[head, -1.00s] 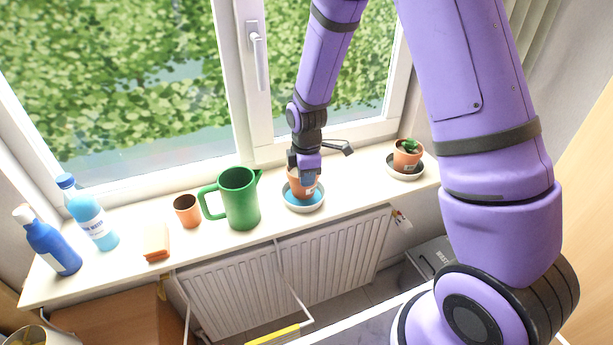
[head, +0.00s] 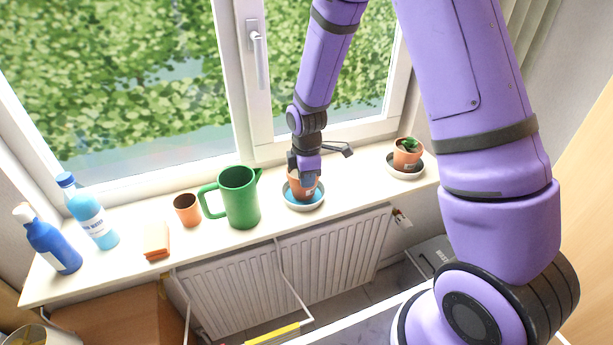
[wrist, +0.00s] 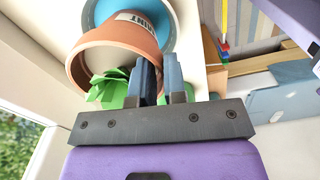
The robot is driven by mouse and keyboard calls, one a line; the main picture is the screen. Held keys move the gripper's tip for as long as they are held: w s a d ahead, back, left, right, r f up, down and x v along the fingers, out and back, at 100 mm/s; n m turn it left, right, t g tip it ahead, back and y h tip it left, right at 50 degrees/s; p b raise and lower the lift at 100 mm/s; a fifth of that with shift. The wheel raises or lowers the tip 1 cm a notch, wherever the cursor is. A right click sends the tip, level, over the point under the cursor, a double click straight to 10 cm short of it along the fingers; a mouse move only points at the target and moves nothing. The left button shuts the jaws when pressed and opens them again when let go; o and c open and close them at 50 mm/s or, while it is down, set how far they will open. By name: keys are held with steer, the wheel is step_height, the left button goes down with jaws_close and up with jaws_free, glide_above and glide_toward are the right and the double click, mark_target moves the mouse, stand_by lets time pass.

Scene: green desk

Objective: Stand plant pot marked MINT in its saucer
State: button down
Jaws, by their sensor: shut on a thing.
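The terracotta pot with a partly readable dark-on-white label (wrist: 137,22) holds a green plant and shows in the head view (head: 297,188). My gripper (head: 304,176) is shut on its rim; in the wrist view the fingers (wrist: 160,80) pinch the wall. A saucer with a blue inside (head: 317,203) lies directly below the pot on the sill, and its blue shows behind the pot in the wrist view (wrist: 98,10). The pot looks upright and within the saucer's outline. I cannot tell whether its base touches the saucer. The gripper partly hides the pot in the head view.
A green jug (head: 240,200) stands close left of the saucer. Another potted plant (head: 407,154) stands at the right. The window is close behind; the sill's front edge is near.

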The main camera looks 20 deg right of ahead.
steer(key=shift+f, duration=0.55)
stand_by(0.7)
steer(key=c, duration=1.1)
jaws_free()
steer(key=s+d+r+m+t, duration=0.1)
steer(key=s+r+m, duration=0.1)
steer(key=r, duration=0.8)
steer(key=s+d+r+m, duration=0.1)
steer(key=s+r+m, duration=0.1)
steer(key=r, duration=0.8)
steer(key=s+d+r+m+t, duration=0.2)
steer(key=s+r+m, duration=0.4)
steer(key=s, duration=0.5)
steer(key=s+d+r+m+t, duration=0.2)
steer(key=s+r+m, duration=0.4)
steer(key=s, duration=0.5)
step_height(320, 180, up, 2)
steer(key=shift+s+d+r, duration=0.2)
steer(key=shift+d+r, duration=0.05)
steer(key=shift+d, duration=0.05)
